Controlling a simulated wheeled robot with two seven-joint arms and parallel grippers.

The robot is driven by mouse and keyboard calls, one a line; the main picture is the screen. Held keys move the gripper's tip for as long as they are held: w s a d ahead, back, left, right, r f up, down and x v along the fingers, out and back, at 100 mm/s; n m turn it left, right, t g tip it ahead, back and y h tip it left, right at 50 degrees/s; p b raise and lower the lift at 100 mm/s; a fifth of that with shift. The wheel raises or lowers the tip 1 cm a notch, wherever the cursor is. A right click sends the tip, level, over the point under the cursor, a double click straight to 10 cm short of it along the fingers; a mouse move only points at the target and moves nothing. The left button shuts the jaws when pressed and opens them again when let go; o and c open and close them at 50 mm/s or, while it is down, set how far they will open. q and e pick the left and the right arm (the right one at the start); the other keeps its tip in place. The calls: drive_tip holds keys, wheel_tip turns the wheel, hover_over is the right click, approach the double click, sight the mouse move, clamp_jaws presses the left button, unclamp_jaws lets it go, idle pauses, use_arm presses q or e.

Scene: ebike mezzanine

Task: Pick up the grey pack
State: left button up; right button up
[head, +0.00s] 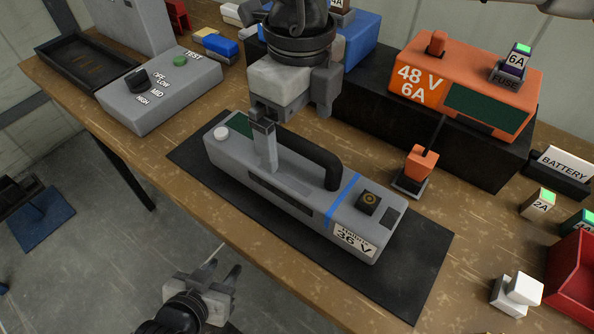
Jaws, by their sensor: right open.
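The grey pack (230,156) lies on a black mat (415,285) at the middle of the bench. It has a black handle (318,158) on top, a blue stripe and a "36 V" label. My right gripper (295,122) comes down from the top of the head view, over the pack's handle. Its jaws are open; one finger overlaps the pack beside the handle's left end, and whether it touches cannot be told. My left gripper (220,272) is at the bottom of the view, off the bench's near edge, with a gap between its fingers, empty.
Behind the pack stands an orange "48 V 6A" charger (410,84) on a black block. A grey test box (165,95) is to the left. An orange plug (420,165), fuse blocks, a white piece (518,290) and a red bin (575,270) are to the right.

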sight(296, 136)
drive_tip(key=shift+f, duration=0.55)
wheel_tip(296, 136, down, 4)
drive_tip(key=shift+w+a+f+p, duration=0.1)
drive_tip(key=shift+f+p, duration=0.1)
drive_tip(key=shift+p, duration=0.65)
drive_tip(key=shift+f, duration=0.3)
drive_tip(key=c, duration=1.8)
drive_tip(key=shift+w+a+r, duration=0.1)
drive_tip(key=shift+w+r, duration=0.1)
drive_tip(key=shift+r, duration=0.1)
drive_tip(key=shift+c, duration=1)
